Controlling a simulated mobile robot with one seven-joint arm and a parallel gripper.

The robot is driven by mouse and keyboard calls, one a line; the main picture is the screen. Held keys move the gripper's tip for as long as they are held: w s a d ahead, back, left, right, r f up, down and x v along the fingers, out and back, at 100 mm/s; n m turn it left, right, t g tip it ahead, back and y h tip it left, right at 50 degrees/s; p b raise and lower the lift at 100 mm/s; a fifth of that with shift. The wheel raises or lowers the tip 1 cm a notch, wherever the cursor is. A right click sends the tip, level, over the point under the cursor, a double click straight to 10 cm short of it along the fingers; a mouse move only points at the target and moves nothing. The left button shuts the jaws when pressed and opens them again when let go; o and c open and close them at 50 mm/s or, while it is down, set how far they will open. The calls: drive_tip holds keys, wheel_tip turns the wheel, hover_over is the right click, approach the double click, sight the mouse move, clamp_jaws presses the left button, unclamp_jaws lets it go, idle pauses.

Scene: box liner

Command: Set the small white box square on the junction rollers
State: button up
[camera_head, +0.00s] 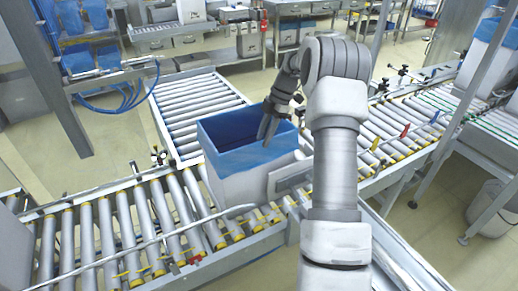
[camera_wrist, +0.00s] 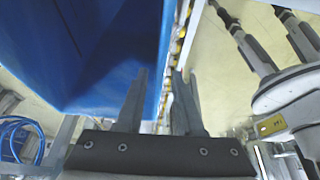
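The small white box (camera_head: 241,188) with a blue liner (camera_head: 231,131) stands upright on rollers where the branch conveyor meets the main line. It looks slightly turned relative to the rollers. My gripper (camera_head: 268,127) is at the box's right-hand rim, pointing down. In the wrist view my gripper (camera_wrist: 162,90) has its two fingers apart. One finger is against the view of the blue liner (camera_wrist: 90,50) and the other lies beyond the box edge, so they appear to straddle the rim. Contact with the wall cannot be told. The box's underside is hidden.
The main roller conveyor (camera_head: 105,233) runs across the front and continues at right (camera_head: 400,135). The branch rollers (camera_head: 195,105) behind the box are empty. A metal plate (camera_head: 290,173) stands close to the box's right side. A metal post and blue hoses (camera_head: 120,98) are at left.

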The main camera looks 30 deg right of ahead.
drive_tip(key=v, duration=0.6)
idle(0.3)
drive_tip(key=shift+a+r, duration=0.15)
drive_tip(key=shift+a, duration=0.05)
drive_tip(key=s+a+r+m+t+h, duration=0.2)
drive_tip(key=s+a+r+m+h, duration=0.2)
drive_tip(key=s+a+r+m, duration=0.65)
drive_tip(key=s+a+m+t, duration=0.2)
drive_tip(key=s+a+m, duration=0.2)
drive_tip(key=s, duration=0.6)
drive_tip(key=s+a+m+t, duration=0.1)
drive_tip(key=s+a+m, duration=0.3)
drive_tip(key=s, duration=0.6)
drive_tip(key=a, duration=0.2)
drive_tip(key=shift+a+r+t+h, duration=0.3)
drive_tip(key=shift+r+t, duration=0.1)
